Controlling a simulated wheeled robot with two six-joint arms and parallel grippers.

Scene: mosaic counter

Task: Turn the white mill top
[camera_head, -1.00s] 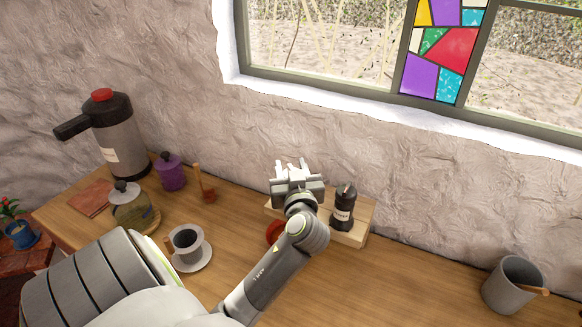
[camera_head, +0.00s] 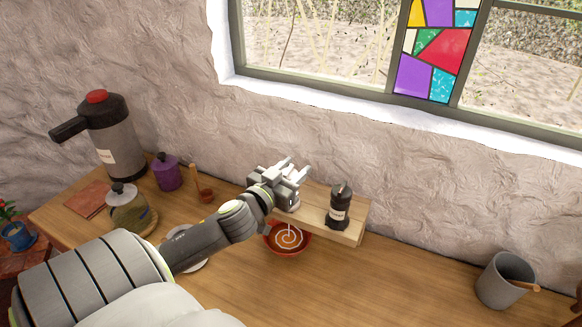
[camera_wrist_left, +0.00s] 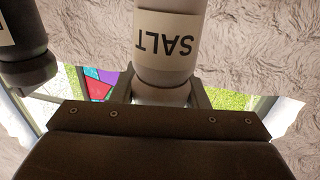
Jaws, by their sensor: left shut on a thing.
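The white mill (camera_wrist_left: 168,48) carries a SALT label, which reads upside down in the left wrist view. My left gripper (camera_head: 284,172) is shut on the mill's white top (camera_wrist_left: 163,94), with a dark finger on either side. In the head view the gripper and wrist hide most of the white mill, which stands at the left part of a raised wooden stand (camera_head: 352,236). The dark mill (camera_head: 339,210) stands upright to the right on the same stand; part of it also shows at the left of the wrist view (camera_wrist_left: 22,52). My right gripper is not in view.
A red bowl (camera_head: 270,239) with a white spiral sits in front of the stand. A purple jar (camera_head: 166,173), glass jar (camera_head: 128,212) and grey flask (camera_head: 112,140) stand left. A grey mug (camera_head: 504,281) is at right. Counter between stand and mug is clear.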

